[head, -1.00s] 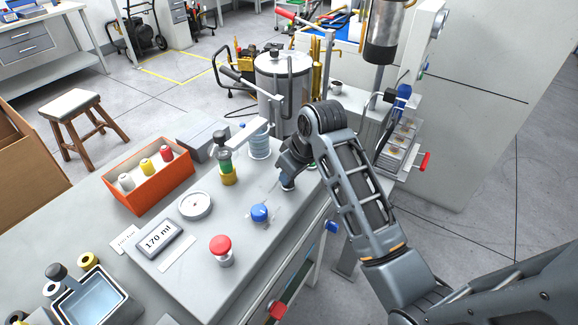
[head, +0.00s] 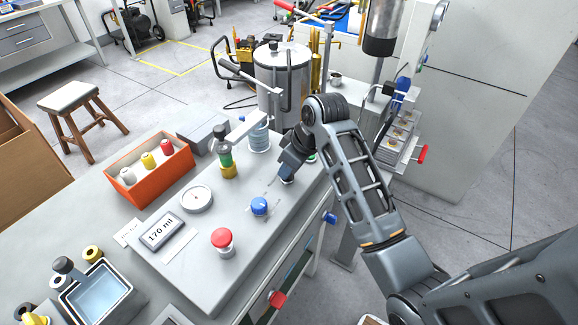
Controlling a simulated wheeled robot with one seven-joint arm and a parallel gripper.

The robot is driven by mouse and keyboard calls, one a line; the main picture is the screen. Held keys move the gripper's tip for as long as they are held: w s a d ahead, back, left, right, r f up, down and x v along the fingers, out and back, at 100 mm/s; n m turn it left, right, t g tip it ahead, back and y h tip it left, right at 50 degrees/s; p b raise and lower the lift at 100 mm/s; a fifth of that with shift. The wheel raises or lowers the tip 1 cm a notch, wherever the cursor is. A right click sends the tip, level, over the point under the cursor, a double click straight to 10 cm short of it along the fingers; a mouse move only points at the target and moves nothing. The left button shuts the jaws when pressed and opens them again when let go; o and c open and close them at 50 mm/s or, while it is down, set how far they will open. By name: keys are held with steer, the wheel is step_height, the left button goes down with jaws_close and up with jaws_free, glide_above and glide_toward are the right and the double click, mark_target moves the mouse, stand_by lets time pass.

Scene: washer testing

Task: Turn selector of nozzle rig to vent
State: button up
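The nozzle rig is a grey bench-top panel with a blue knob (head: 260,205), a red mushroom button (head: 222,240), a round white gauge (head: 197,199) and a display reading 170 ml (head: 162,231). The blue knob stands uncovered on the panel; I cannot read which position it points to. My gripper (head: 288,176) points down over the panel's far right part, beyond the blue knob and apart from it. Its fingers are small and mostly hidden by its own body, so their opening cannot be made out. A small green part (head: 311,156) shows just behind it.
An orange bin (head: 150,190) with bottles is at left. A water basin (head: 97,296) is at lower left. A steel tank (head: 283,75) stands beyond.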

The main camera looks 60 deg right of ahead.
steer(key=shift+o, duration=1.4)
steer(key=v, duration=0.7)
steer(key=shift+r, duration=0.4)
steer(key=shift+s, duration=0.15)
